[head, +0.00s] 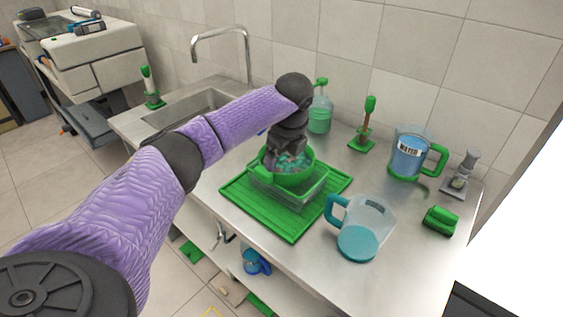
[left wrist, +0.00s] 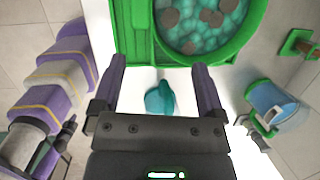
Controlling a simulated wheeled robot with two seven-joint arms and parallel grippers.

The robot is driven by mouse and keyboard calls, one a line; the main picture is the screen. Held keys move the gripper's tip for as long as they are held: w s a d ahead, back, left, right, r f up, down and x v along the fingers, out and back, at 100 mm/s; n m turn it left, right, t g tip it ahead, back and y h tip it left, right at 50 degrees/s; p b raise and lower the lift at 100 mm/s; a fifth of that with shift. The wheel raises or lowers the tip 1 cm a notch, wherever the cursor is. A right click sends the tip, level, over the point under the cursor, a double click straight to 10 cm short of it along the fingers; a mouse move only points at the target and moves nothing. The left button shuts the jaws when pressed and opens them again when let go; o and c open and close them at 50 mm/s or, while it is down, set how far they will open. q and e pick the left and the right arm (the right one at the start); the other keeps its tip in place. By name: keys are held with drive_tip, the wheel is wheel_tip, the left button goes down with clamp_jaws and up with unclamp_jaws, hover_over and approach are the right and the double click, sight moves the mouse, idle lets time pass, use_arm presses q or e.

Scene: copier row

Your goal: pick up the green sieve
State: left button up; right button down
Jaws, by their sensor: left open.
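The green sieve (head: 300,180) is a round bowl with a green rim, holding teal liquid or pieces and dark lumps. It sits in or on a clear container (head: 303,199) on a green ribbed mat (head: 291,228). My left gripper (head: 285,160) is over the sieve's near left side, partly hiding it. In the left wrist view, the sieve (left wrist: 243,45) fills the upper right, and my left gripper (left wrist: 160,62) has its fingers apart with the rim just beyond the fingertips. Whether a finger touches the rim I cannot tell. My right gripper is not in view.
A teal-handled jug (head: 360,240) stands right of the mat. A labelled pitcher (head: 407,157), a brush on a stand (head: 367,125), a soap bottle (head: 320,115) and a green roll-like item (head: 440,221) are around the counter. The sink (head: 190,108) and tap are behind left.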

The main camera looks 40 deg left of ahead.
sight(265, 172)
use_arm(q)
drive_tip(key=a+f+b, duration=0.1)
drive_tip(key=f, duration=0.1)
drive_tip(key=a+f+y+b, duration=0.1)
drive_tip(key=a+f, duration=0.1)
drive_tip(key=f, duration=0.1)
drive_tip(key=a+f+g+y+b, duration=0.1)
drive_tip(key=a+f, duration=0.1)
drive_tip(key=f, duration=0.1)
drive_tip(key=shift+s+b, duration=0.3)
drive_tip(key=shift+d+r, duration=0.1)
drive_tip(key=shift+r, duration=0.05)
clamp_jaws()
